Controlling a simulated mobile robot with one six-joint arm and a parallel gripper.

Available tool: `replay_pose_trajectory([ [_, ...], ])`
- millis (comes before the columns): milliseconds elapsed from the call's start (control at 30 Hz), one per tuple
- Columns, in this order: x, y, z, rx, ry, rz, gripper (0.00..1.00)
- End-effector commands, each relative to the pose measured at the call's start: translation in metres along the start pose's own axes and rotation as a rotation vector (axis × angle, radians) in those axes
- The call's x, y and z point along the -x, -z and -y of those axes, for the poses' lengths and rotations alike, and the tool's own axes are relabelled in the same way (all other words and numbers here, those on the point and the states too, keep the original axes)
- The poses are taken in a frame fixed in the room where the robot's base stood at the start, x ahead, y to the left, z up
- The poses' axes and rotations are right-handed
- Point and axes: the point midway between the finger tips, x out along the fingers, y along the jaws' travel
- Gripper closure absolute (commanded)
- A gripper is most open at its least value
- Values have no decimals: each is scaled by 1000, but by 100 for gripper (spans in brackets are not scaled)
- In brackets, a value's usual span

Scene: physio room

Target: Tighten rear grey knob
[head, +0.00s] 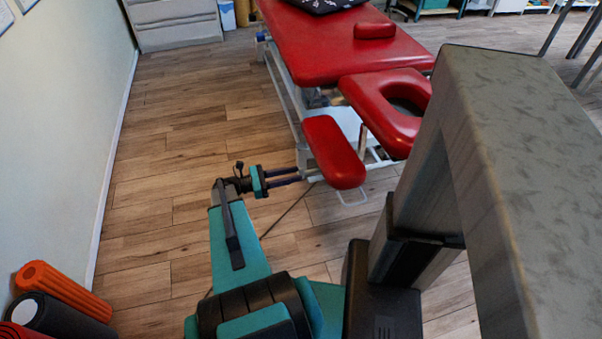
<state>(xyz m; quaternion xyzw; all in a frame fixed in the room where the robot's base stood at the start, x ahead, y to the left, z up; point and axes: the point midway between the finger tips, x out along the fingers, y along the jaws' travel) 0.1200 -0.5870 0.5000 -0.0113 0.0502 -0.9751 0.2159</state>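The red treatment table (330,45) stands on a pale metal frame in the head view. Its face-hole headrest (368,112) and a red armrest pad (334,152) are at the near end. My gripper (299,175) points right, low beside the frame, left of the armrest pad. Its two dark fingers show with a gap between them, and their tips are at or close to the frame. I cannot make out a grey knob. Whether anything is between the fingertips is too small to tell.
A pale wall (55,120) runs along the left. Orange (62,290) and black (55,318) foam rollers are at the lower left. Wooden floor (165,190) is clear between the wall and the table. A thin dark cable (287,210) lies on the floor near my arm.

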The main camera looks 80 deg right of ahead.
Motion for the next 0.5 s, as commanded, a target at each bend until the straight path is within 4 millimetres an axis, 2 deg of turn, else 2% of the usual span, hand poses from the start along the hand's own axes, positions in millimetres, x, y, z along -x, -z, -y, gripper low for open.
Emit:
replay_pose_trajectory([
  [200,-25,0,0,0,1,-1,70],
  [500,-37,0,0,0,0,0,70],
])
